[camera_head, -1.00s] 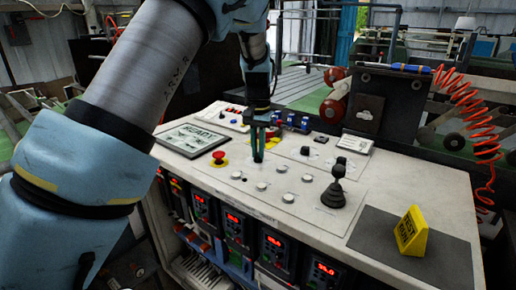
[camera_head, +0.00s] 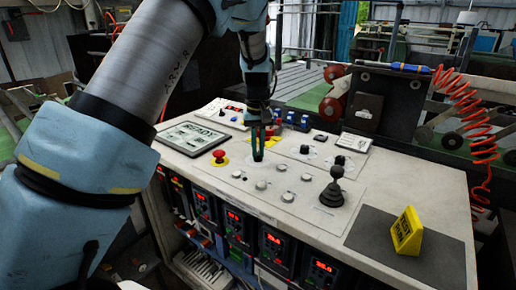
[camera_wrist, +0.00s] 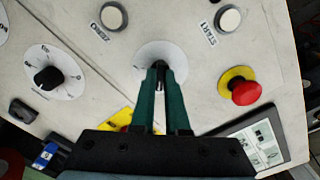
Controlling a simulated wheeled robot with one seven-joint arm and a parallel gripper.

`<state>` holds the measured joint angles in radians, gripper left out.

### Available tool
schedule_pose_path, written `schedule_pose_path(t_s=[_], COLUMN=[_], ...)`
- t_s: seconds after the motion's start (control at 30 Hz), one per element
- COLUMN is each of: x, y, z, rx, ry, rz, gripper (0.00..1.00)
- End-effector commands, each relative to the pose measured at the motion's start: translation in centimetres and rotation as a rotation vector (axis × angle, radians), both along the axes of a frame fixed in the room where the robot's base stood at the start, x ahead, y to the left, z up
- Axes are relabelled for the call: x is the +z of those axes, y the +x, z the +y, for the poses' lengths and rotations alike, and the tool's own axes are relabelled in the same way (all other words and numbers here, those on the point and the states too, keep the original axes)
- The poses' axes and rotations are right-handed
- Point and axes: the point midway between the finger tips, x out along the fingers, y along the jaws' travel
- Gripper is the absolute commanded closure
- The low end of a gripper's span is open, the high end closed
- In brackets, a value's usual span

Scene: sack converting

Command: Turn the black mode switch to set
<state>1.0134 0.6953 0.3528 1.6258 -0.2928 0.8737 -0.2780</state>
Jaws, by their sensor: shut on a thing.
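The black mode switch (camera_wrist: 159,73) is a small black knob on a round white dial plate (camera_wrist: 176,50) on the console top. My gripper (camera_wrist: 160,70) has its two green fingers down on either side of the knob, shut on it. The fingers hide much of the knob and the plate's lower part, so I cannot read the switch position.
Another black dial knob (camera_wrist: 48,78) lies left in the wrist view, the red stop button right. White buttons (camera_head: 261,185) and a black joystick (camera_head: 333,188) stand nearby. A display (camera_head: 193,138) lies left. A yellow sign (camera_head: 407,231) stands on a bare dark mat.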

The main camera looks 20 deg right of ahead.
Motion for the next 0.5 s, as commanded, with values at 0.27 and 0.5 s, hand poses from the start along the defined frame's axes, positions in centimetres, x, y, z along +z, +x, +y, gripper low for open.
schedule_pose_path(t_s=[0.27, 0.5], x=[0.06, 0.06], y=[0.10, 0.08], z=[-0.07, -0.04], rx=[0.007, 0.006], ry=[-0.003, -0.003], rz=[-0.002, -0.002], gripper=[1.00, 0.73])
